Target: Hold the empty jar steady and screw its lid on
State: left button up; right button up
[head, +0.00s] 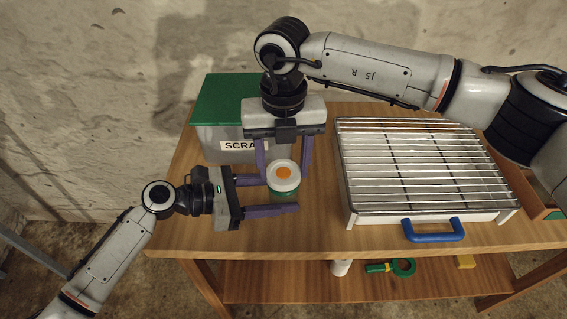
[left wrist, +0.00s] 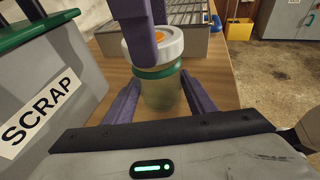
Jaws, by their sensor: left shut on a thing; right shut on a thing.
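The jar (left wrist: 160,95) is clear and looks empty, with a green band near its top. It stands upright on the wooden table. My left gripper (head: 283,196) reaches in from the left, with one purple finger on each side of the jar, shut on it. The white lid (head: 284,174) with an orange centre is at the jar's mouth; it also shows in the left wrist view (left wrist: 170,48). My right gripper (head: 284,165) comes down from above, its fingers shut on the lid. I cannot tell how far the lid is threaded.
A grey bin marked SCRAP (head: 215,146) with a green top stands behind the grippers. A wire rack (head: 420,165) with a blue handle (head: 433,231) takes up the table's right side. Bare table (head: 330,238) lies in front. Small items lie on the lower shelf (head: 300,285).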

pick_arm(q)
jog(key=shift+s+a+f, duration=0.1)
jog(key=shift+f, duration=0.3)
pick_arm(e)
jog(key=o, duration=1.2)
jog(key=shift+r, duration=0.2)
jog(key=shift+o, duration=0.2)
jog(key=shift+f, duration=0.1)
pick_arm(q)
jog(key=shift+r, duration=0.1)
jog(key=shift+r, duration=0.15)
pick_arm(e)
notch_tip(320, 180, up, 12)
pick_arm(q)
jog(key=o, duration=1)
jog(key=shift+o, duration=0.2)
jog(key=shift+r, duration=0.1)
